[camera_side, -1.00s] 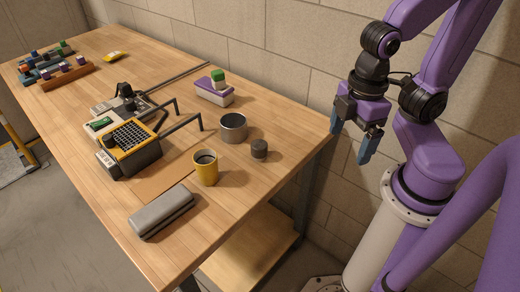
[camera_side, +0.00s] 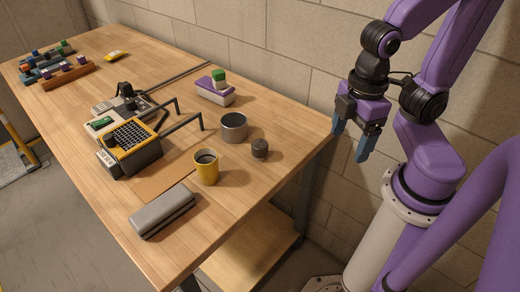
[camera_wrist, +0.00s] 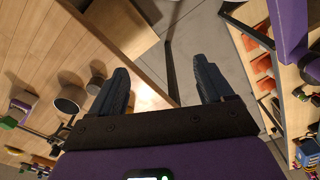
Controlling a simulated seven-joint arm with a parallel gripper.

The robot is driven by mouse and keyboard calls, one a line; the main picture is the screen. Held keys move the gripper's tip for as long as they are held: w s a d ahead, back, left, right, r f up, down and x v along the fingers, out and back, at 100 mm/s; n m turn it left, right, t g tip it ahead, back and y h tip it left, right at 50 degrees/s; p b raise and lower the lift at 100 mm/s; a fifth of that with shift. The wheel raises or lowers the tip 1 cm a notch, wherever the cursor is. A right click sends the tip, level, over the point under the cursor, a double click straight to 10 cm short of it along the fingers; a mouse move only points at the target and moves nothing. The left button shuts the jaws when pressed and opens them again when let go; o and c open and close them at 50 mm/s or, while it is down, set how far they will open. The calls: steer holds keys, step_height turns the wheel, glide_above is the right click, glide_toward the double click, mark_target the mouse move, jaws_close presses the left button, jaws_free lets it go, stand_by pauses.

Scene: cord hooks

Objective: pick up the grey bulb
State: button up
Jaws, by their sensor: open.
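The only small rounded grey thing that I can make out is a short dark grey piece (camera_side: 260,149), likely the grey bulb. It stands on the wooden table (camera_side: 275,190) near its right edge, beside a grey metal can. It also shows at the left of the wrist view (camera_wrist: 95,86), partly behind a finger. My gripper (camera_side: 351,142) is open and empty, with its blue fingers apart and pointing down. It hangs beyond the table's right edge, clear of the piece. In the wrist view, the gap between my fingers (camera_wrist: 160,75) shows the table edge and floor.
The grey can (camera_side: 233,128), a yellow cup (camera_side: 206,171) and a grey case (camera_side: 162,213) stand nearby. A yellow-framed device (camera_side: 135,145) has dark hooked rods beside it. A purple-and-white box (camera_side: 214,93) carries a green block (camera_side: 218,76). The wall is close behind the table.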

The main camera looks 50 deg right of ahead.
steer(key=w+a+m, duration=0.2)
steer(key=w+m, duration=0.9)
steer(key=m, duration=1.9)
glide_above(260, 144)
steer(key=f, duration=0.7)
steer(key=s+f, duration=0.1)
steer(key=f, duration=0.2)
steer(key=shift+d+f, duration=0.25)
steer(key=shift+f, duration=0.15)
steer(key=shift+w+a+f, duration=0.1)
steer(key=shift+w+f, duration=0.1)
steer(key=shift+f, duration=0.75)
steer(key=shift+w+a+f, duration=0.1)
steer(key=shift+w+f, duration=0.05)
steer(key=shift+f, duration=0.75)
steer(key=shift+w+a+f, duration=0.1)
steer(key=shift+w+f, duration=0.1)
steer(key=shift+f, duration=0.75)
steer(key=c, duration=1.2)
